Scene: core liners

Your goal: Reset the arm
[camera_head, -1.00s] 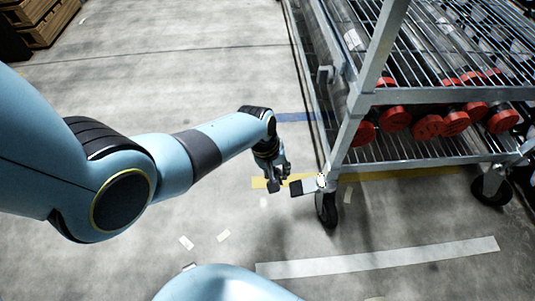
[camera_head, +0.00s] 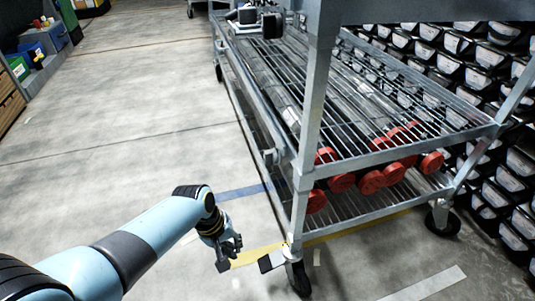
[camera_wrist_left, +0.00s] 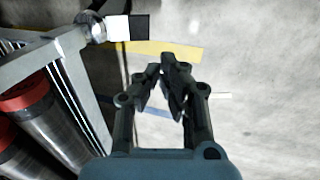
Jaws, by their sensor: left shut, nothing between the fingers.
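My left arm (camera_head: 150,235) comes in from the lower left in the head view. Its gripper (camera_head: 232,257) hangs over the floor just left of the cart's near caster. In the left wrist view the gripper (camera_wrist_left: 165,72) has its fingertips together, with nothing between them. The core liners (camera_head: 372,182), grey tubes with red end caps, lie on the cart's lower racks. Two of them also show at the left of the wrist view (camera_wrist_left: 45,120). My right gripper is not seen.
The wire-shelf cart (camera_head: 308,130) stands close to the right of my left gripper. A near caster (camera_head: 298,278) is on the floor by a yellow line. Racks of black bins (camera_head: 495,165) line the right side. The floor at left (camera_head: 120,130) is open.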

